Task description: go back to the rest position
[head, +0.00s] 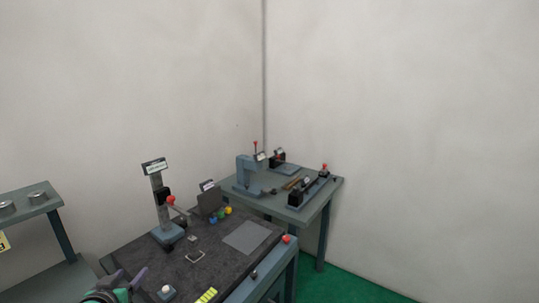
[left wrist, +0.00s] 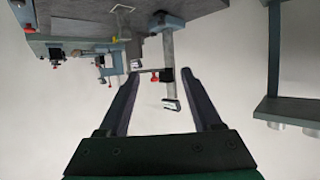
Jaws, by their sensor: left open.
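My left gripper (head: 130,277) shows at the bottom left of the head view, over the near left edge of the dark-topped workbench (head: 135,250). Its two dark fingers are spread with nothing between them. In the left wrist view the open gripper (left wrist: 160,73) shows the scene upside down. The post stand (left wrist: 169,55) with its red knob appears between the fingers, but beyond them and apart. My right gripper is in neither view.
A second table (head: 318,200) with small presses stands behind. A shelf (head: 28,200) stands at left. Green floor (head: 350,287) lies clear at right.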

